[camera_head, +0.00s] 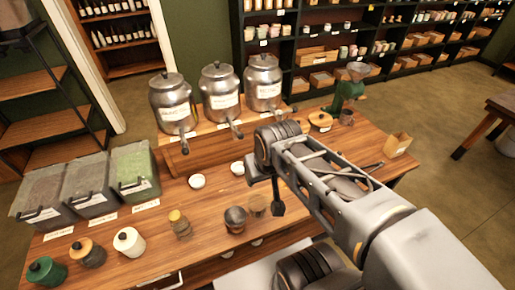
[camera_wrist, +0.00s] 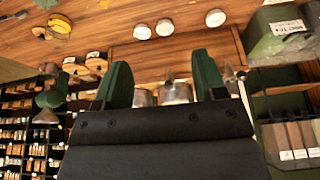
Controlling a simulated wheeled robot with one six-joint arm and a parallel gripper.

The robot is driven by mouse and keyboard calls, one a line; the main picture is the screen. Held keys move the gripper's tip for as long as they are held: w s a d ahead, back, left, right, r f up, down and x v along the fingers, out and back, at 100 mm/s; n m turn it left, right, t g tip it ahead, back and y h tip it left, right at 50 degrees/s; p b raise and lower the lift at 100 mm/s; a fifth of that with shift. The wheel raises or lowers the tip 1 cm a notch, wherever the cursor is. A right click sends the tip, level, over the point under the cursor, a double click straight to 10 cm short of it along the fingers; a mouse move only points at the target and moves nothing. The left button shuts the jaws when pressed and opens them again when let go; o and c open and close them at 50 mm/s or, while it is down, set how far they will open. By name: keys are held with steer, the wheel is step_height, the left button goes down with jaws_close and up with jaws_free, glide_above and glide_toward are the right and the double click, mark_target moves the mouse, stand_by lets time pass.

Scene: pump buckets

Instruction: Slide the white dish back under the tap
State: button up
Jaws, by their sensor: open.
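Three metal urns with taps stand on a wooden riser: left urn (camera_head: 171,103), middle urn (camera_head: 220,92), right urn (camera_head: 264,83). In the head view a left white dish (camera_head: 197,181) and a second white dish (camera_head: 238,168) sit on the table in front of the riser. The wrist view, seen upside down, shows three white dishes: one (camera_wrist: 215,18) apart, and two close together, the second (camera_wrist: 165,27) and a third (camera_wrist: 142,32). My arm appears to hide the third in the head view. My gripper (camera_wrist: 160,70) is open and empty, above the table, apart from the dishes.
Lidded bins (camera_head: 135,170) stand at the table's left. Several jars (camera_head: 129,242) and a small dark pot (camera_head: 235,219) line the front. A green grinder (camera_head: 348,92) and a small wooden box (camera_head: 397,145) are at the right. Some bare table lies before the dishes.

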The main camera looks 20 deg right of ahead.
steer(key=shift+o, duration=1.2)
steer(key=w+d+f+g+b, duration=0.1)
steer(key=w+f+b, duration=0.1)
steer(key=f, duration=0.3)
steer(key=shift+w+d+f+m+g, duration=0.2)
steer(key=shift+w+f+m+g, duration=0.15)
steer(key=shift+w, duration=0.55)
steer(key=w+d+f+m+b, duration=0.1)
steer(key=w+d+f, duration=0.1)
steer(key=w+f, duration=0.2)
steer(key=w+d+f+m+b, duration=0.1)
steer(key=w+d+f, duration=0.2)
steer(key=w, duration=0.7)
steer(key=w+d+f+m+h+b, duration=0.1)
steer(key=w+d+f, duration=0.2)
steer(key=w+f, duration=0.3)
steer(key=shift+w+b, duration=0.4)
steer(key=shift+w, duration=0.7)
steer(key=shift+d+m, duration=0.1)
steer(key=shift+m, duration=0.15)
steer(key=x, duration=0.4)
steer(key=p+x, duration=0.1)
steer(key=x, duration=0.8)
steer(key=shift+w+d+f+p, duration=0.15)
steer(key=shift+w+f+p, duration=0.15)
steer(key=shift+w+p, duration=0.1)
steer(key=shift+c, duration=0.2)
